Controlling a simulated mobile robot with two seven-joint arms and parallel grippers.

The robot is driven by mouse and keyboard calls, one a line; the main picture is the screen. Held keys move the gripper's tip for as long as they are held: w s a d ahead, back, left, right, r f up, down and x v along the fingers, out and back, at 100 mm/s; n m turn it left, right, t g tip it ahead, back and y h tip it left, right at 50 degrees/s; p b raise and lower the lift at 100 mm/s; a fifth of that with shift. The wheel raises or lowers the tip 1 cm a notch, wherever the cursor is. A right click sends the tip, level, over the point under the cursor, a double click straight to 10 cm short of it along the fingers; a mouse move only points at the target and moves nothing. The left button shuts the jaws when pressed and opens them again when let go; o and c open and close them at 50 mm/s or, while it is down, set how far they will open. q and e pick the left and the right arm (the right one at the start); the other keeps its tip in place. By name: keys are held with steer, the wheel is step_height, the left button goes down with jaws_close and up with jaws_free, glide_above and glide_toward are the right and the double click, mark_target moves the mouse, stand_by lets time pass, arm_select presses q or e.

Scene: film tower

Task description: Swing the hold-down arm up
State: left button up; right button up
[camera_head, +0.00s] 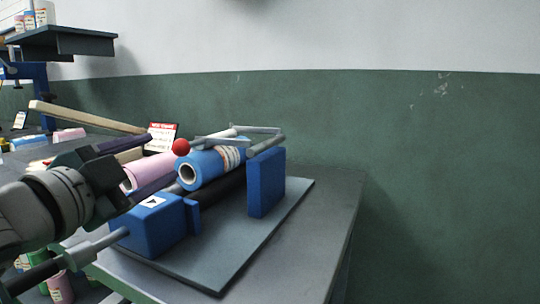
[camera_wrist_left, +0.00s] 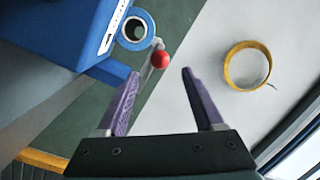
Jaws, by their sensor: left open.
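The hold-down arm (camera_head: 222,141) is a grey bar frame with a red ball knob (camera_head: 181,147). It lies low across the top of a blue film roll (camera_head: 212,165) between the machine's blue housings. My left gripper (camera_head: 161,157) is open and reaches in from the left, its purple fingers pointing toward the knob. In the left wrist view the red knob (camera_wrist_left: 160,60) shows just beyond the gap between the open fingertips (camera_wrist_left: 161,73). The blue roll's end (camera_wrist_left: 134,31) is beside it. Nothing is held. My right gripper is not in view.
The blue motor housing (camera_head: 152,225) and upright plate (camera_head: 266,182) flank the roll on a grey baseplate (camera_head: 235,262). A pink roll (camera_head: 147,172) and wooden bar (camera_head: 88,118) lie behind. A yellow tape ring (camera_wrist_left: 232,77) shows below. The table's right side is clear.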

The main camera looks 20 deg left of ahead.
mark_target(176, 150)
arm_select(q)
steer(key=w, duration=0.5)
steer(key=w+a+b, duration=0.1)
steer(key=w, duration=0.2)
steer(key=shift+c, duration=0.3)
jaws_close()
stand_by(1.0)
